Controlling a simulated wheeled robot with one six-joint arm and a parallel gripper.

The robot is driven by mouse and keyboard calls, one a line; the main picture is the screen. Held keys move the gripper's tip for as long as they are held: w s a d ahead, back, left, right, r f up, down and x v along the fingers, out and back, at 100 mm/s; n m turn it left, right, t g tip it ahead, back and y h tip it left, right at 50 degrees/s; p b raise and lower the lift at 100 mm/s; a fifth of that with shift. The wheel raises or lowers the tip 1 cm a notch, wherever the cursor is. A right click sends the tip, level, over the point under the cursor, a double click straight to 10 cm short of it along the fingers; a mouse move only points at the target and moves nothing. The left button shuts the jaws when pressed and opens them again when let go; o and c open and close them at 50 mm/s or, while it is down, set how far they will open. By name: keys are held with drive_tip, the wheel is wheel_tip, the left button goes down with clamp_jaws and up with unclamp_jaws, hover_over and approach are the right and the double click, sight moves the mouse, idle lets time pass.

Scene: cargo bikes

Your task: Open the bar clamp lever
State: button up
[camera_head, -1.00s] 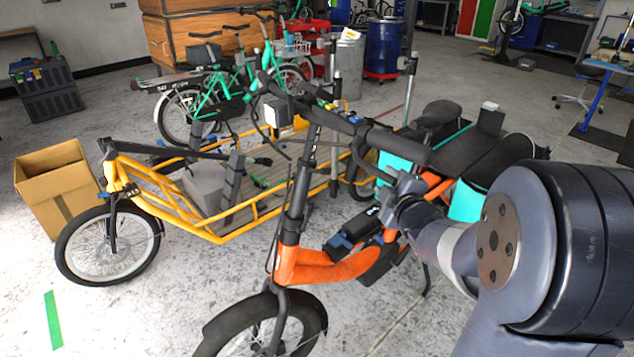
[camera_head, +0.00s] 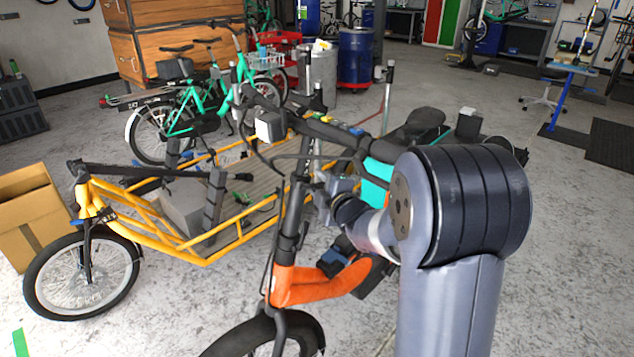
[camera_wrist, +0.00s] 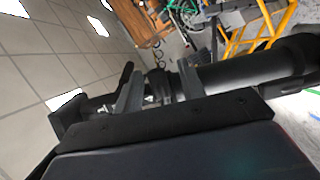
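The orange cargo bike (camera_head: 310,284) stands in front of me, with its black handlebar (camera_head: 335,133) and steering stem (camera_head: 291,215) upright in the middle of the head view. My gripper (camera_head: 322,190) is just right of the stem and below the handlebar. In the wrist view my gripper (camera_wrist: 158,88) has its two grey fingers apart. A black bar (camera_wrist: 255,66) runs across just beyond the fingertips. A small black clamp part with a silvery detail (camera_wrist: 156,84) shows between the fingers. I cannot tell the lever apart for certain, nor whether the fingers touch anything.
A yellow cargo bike (camera_head: 150,232) stands close behind on the left, with a cardboard box (camera_head: 35,205) beside it. Green bikes (camera_head: 203,105), wooden crates (camera_head: 175,45) and a blue drum (camera_head: 355,58) are farther back.

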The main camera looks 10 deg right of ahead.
drive_tip(key=shift+x, duration=0.75)
drive_tip(key=shift+c, duration=0.2)
clamp_jaws()
